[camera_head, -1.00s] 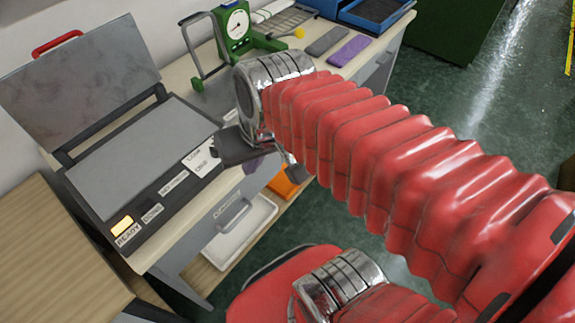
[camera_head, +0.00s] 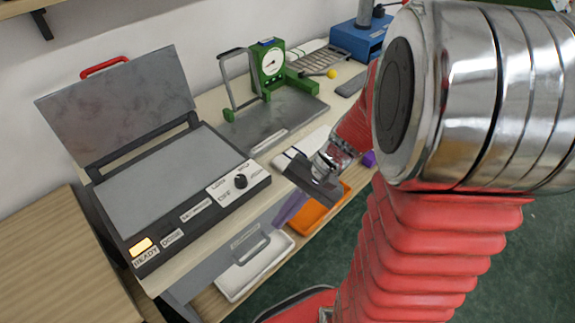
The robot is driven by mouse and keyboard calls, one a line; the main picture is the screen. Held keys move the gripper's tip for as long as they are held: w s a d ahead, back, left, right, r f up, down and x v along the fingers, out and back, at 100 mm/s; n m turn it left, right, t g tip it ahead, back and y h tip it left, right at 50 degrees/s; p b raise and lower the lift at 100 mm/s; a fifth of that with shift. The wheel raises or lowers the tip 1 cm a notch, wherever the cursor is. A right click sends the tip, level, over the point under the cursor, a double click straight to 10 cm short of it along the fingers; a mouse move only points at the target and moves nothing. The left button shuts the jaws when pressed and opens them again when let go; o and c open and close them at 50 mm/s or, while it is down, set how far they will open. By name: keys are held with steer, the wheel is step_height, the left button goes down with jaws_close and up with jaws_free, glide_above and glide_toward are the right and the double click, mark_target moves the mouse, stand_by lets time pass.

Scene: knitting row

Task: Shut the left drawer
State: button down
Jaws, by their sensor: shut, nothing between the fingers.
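The left drawer (camera_head: 238,255) is the grey front with a bar handle (camera_head: 251,250) and a small label, under the left part of the bench. How far it stands out from the bench is hard to tell from this angle. My gripper (camera_head: 312,182) is shut and empty. It appears in front of the bench's front edge, to the right of the drawer handle and apart from it. My own arm covers the bench front farther right.
A heat press with its lid raised (camera_head: 120,105) stands on the bench (camera_head: 215,95). Behind it is a green dial gauge stand (camera_head: 268,63). A white tray (camera_head: 255,272) and an orange tray (camera_head: 315,213) lie below. A wooden table (camera_head: 50,260) is at left.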

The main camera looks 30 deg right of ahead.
steer(key=d+f+m+t+h, duration=0.2)
steer(key=d+f+m+t, duration=1.5)
steer(key=d+f+m, duration=0.3)
step_height(320, 180, down, 3)
steer(key=m, duration=0.2)
steer(key=shift+w+r+m, duration=0.15)
steer(key=shift+w+m, duration=0.05)
steer(key=shift+m, duration=0.2)
steer(key=shift+w, duration=0.15)
steer(key=x, duration=1.3)
steer(key=shift+w, duration=0.4)
steer(key=shift+w+d, duration=0.1)
